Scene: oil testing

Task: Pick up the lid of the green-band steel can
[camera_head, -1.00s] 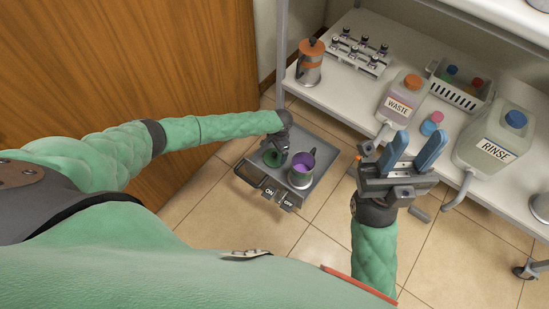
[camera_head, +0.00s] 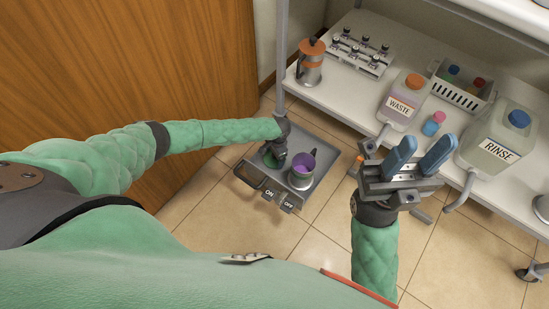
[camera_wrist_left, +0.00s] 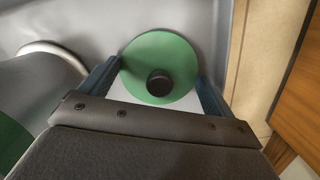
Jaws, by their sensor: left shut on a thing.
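The green lid (camera_wrist_left: 160,62), a round disc with a black knob, sits between the fingers of my left gripper (camera_wrist_left: 160,85) in the left wrist view. The fingers are shut on it at its sides. In the head view my left gripper (camera_head: 279,150) is over the grey tray and partly covers the green lid (camera_head: 269,160). A grey cylinder (camera_wrist_left: 40,85) with a dark green area shows at the left of the wrist view. My right gripper (camera_head: 420,152) is open and empty.
The grey tray (camera_head: 318,195) has ON and OFF labels at its front. A wooden door (camera_head: 120,70) is at left.

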